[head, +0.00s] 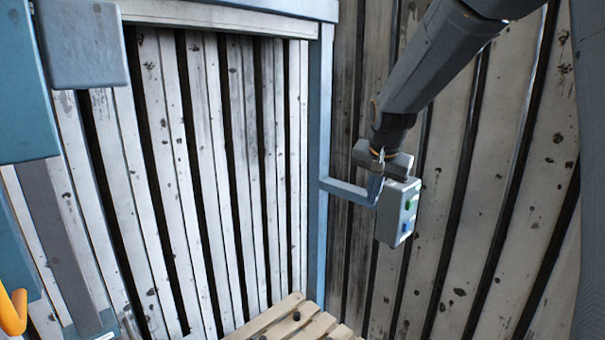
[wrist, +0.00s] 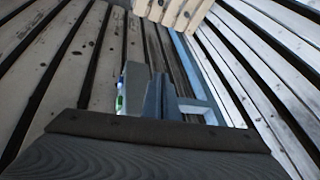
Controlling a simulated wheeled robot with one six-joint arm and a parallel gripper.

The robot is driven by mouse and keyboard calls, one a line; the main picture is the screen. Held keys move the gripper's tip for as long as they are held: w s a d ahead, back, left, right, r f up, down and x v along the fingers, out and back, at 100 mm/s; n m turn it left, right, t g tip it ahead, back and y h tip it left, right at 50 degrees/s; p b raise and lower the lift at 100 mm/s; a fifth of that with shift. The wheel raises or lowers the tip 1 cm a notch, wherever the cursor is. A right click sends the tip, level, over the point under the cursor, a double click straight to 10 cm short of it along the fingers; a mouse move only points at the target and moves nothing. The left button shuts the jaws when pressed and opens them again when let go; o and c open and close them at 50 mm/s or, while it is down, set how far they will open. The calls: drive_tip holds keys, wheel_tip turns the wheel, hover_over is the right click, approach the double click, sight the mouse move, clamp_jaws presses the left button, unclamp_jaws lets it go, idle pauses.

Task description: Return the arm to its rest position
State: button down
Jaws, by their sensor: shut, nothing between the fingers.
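My arm reaches in from the top right of the head view. My gripper (head: 377,186) is at its lower end, pointing down, with its fingers shut and nothing held. It is just left of and in front of a grey control box (head: 395,222) with a green and a blue button. In the wrist view the shut fingers (wrist: 161,90) stand in the middle, with the control box (wrist: 134,88) close on their left. I cannot tell whether the fingers touch the box.
A blue post (head: 318,150) carries a short bracket (head: 345,190) towards the box. Slatted, stained walls stand behind. A blue and grey structure (head: 85,45) and a yellow-orange part (head: 12,312) are at the left.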

drive_tip(key=s+f+n+g, duration=0.1)
drive_tip(key=s+f+n, duration=0.1)
drive_tip(key=s+f, duration=0.3)
drive_tip(key=s+a+f+n+g, duration=0.1)
drive_tip(key=s+f, duration=0.4)
drive_tip(key=s, duration=0.8)
drive_tip(key=s+a+f+n+g, duration=0.1)
drive_tip(key=s+f+n, duration=0.3)
drive_tip(key=s, duration=0.6)
drive_tip(key=shift+a+f+g+y, duration=0.25)
drive_tip(key=shift+f+g, duration=0.25)
drive_tip(key=shift+f, duration=0.25)
